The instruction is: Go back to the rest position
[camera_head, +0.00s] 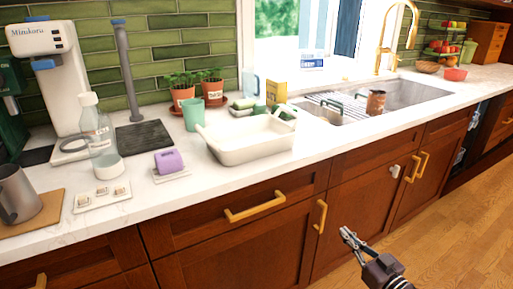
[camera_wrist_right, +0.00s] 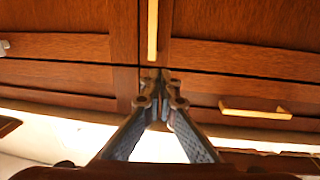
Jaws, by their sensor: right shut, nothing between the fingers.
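My right gripper (camera_head: 347,236) is low at the bottom right of the head view, in front of the brown cabinet doors and below the counter. Its fingers are closed together and empty. In the right wrist view the closed fingertips (camera_wrist_right: 160,84) point toward the cabinet front, with nothing between them. My left gripper does not show in the head view.
A sink (camera_head: 405,93) is at the right. Gold handles (camera_head: 255,206) stick out from the cabinets. The wooden floor (camera_head: 455,225) at right is clear.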

